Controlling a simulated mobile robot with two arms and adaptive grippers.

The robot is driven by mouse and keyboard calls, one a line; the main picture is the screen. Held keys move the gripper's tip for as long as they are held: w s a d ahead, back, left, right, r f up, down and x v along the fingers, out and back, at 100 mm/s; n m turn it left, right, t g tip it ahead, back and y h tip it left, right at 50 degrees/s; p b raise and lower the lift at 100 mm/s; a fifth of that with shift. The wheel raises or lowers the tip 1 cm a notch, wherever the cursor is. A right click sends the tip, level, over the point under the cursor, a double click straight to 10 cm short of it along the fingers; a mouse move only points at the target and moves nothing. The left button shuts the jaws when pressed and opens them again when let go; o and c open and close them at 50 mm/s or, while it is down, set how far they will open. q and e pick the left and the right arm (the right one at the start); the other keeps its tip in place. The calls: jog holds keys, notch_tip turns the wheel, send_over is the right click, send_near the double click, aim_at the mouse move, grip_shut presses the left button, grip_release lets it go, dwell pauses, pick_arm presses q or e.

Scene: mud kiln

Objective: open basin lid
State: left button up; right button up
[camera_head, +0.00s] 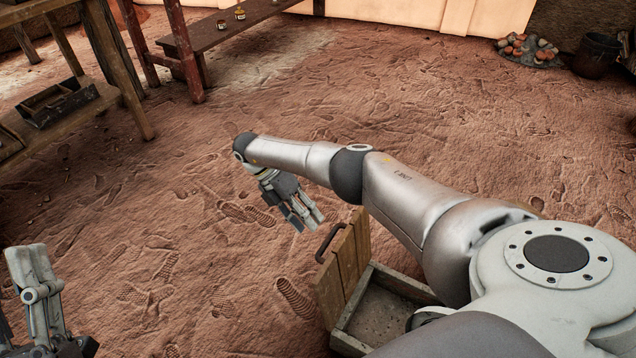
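The basin (349,338) is a low wooden box with a grey inside, on the ground at the bottom centre, partly hidden by my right arm. Its plank lid (343,265) stands raised, tilted up at the basin's left edge, with a dark curved handle (328,243) on its left face. The basin's inside is exposed. My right gripper (305,219) is above and left of the lid, apart from the handle, pointing down, with its fingers a little apart and nothing between them. My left gripper (27,250) is at the lower left edge, far from the basin; its finger gap is unclear.
A wooden table with a dark tray (62,103) stands at the upper left. A reddish bench (225,25) with small jars is behind it. A pile of stones (527,50) and a dark bucket (595,55) are at the upper right. The middle dirt floor is clear.

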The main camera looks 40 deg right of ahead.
jog(key=shift+v, duration=2.1)
